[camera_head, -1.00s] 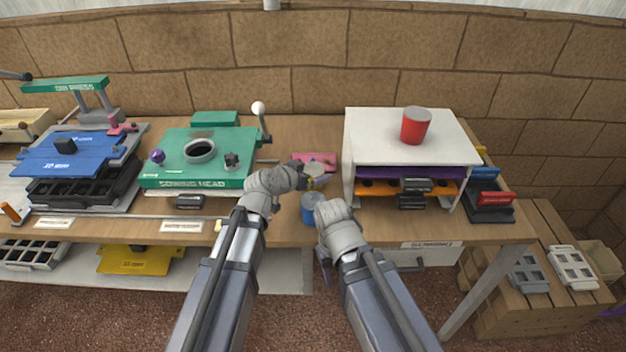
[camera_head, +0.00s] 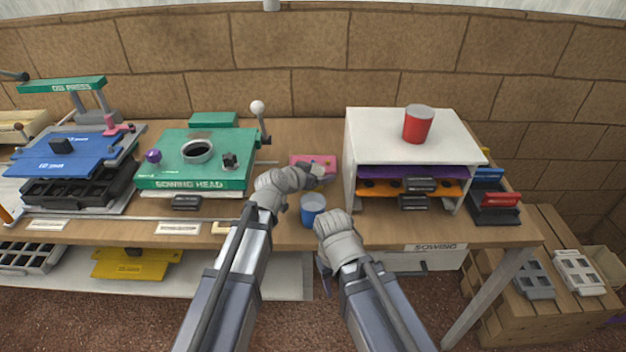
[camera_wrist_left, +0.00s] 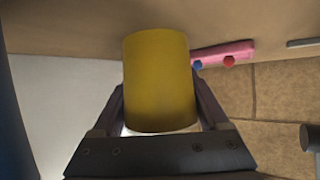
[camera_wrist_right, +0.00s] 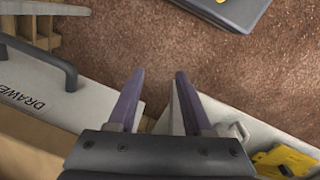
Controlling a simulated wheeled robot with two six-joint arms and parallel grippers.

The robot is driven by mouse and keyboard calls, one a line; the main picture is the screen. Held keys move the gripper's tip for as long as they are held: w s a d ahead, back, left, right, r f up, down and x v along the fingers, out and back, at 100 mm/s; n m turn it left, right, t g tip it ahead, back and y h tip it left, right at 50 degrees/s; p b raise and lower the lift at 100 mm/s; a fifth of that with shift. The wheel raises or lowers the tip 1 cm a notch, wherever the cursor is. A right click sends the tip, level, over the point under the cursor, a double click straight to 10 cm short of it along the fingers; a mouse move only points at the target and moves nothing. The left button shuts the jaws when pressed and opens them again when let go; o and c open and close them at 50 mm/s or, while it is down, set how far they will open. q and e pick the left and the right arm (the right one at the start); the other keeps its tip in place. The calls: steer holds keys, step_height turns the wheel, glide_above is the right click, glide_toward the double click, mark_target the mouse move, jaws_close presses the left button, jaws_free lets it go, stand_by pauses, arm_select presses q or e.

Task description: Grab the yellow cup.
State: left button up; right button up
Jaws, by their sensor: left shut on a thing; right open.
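The yellow cup (camera_wrist_left: 158,80) fills the middle of the left wrist view. My left gripper (camera_wrist_left: 158,105) is shut on it, with a finger on each side. In the head view my left gripper (camera_head: 314,181) is over the table, just behind the blue cup (camera_head: 312,212), and the yellow cup is mostly hidden there. My right gripper (camera_wrist_right: 155,75) is open and empty in the right wrist view. It points down past the table's front edge, beside the drawer front (camera_wrist_right: 35,85), above the brown floor.
A pink block (camera_head: 313,162) lies on the table (camera_head: 290,140) behind the left gripper. A white shelf (camera_head: 380,130) with a red cup (camera_head: 418,124) on top stands to the right. A green sowing head machine (camera_head: 165,150) stands to the left.

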arm_select(q)
steer(key=c, duration=0.6)
steer(key=shift+r, duration=0.1)
step_height(320, 180, up, 10)
steer(key=p, duration=1)
